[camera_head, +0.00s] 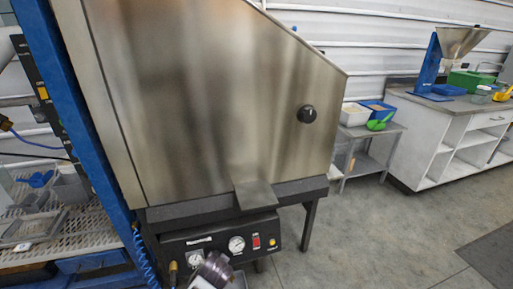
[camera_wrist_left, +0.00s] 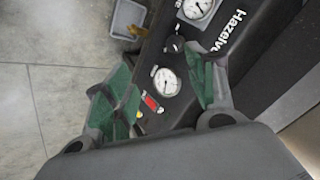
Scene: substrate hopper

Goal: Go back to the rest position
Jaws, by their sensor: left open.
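My left gripper (camera_wrist_left: 158,78) shows in the left wrist view, its two green-padded fingers spread apart with nothing between them. Past the fingers is a dark control panel (camera_wrist_left: 182,98) with white gauges, a black knob and a red switch. I cannot tell the exact distance to it. The same panel (camera_head: 216,247) is under the large steel hopper (camera_head: 215,95) in the head view. A rounded grey part at the bottom of the head view overlaps the panel; the left fingers are not clearly visible there. My right gripper is in neither view.
A blue frame (camera_head: 75,110) stands left of the hopper, beside a mesh shelf (camera_head: 85,238) with scoops and trays. A small steel table (camera_head: 372,131) with tubs and a white counter (camera_head: 437,125) stand at the right. The grey floor (camera_head: 370,235) between is open.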

